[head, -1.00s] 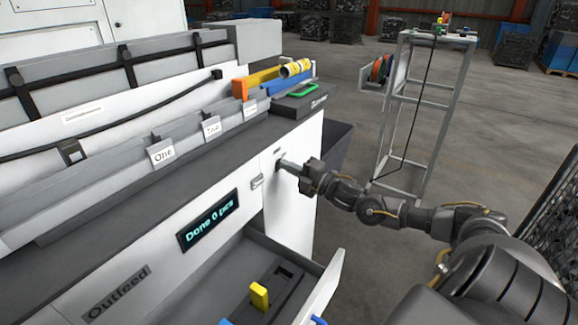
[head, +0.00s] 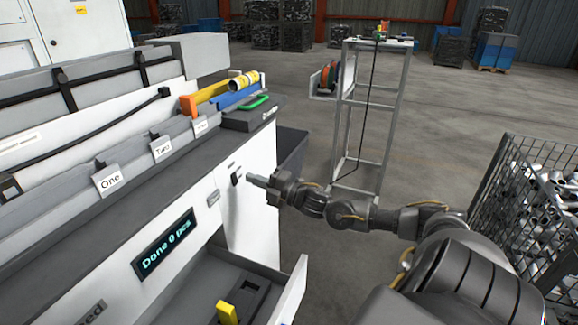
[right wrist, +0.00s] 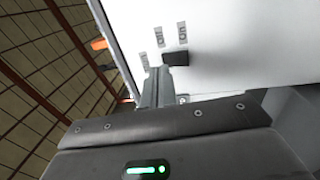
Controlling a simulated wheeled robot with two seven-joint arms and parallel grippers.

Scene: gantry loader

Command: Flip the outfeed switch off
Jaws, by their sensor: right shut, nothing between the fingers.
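The outfeed switch (head: 236,179) is a small dark part on the white front of the cabinet (head: 257,175), right of the display. In the right wrist view the gripper (right wrist: 152,82) points at the panel, just left of the block. The switch position cannot be told. My left gripper is not in view.
A display (head: 166,244) reads "Done 0 pcs". Below it an open drawer (head: 292,290) sticks out, with a yellow piece (head: 227,313) in it. A grey frame stand (head: 400,110) is behind my arm. A wire bin of metal parts (head: 530,200) stands at the right.

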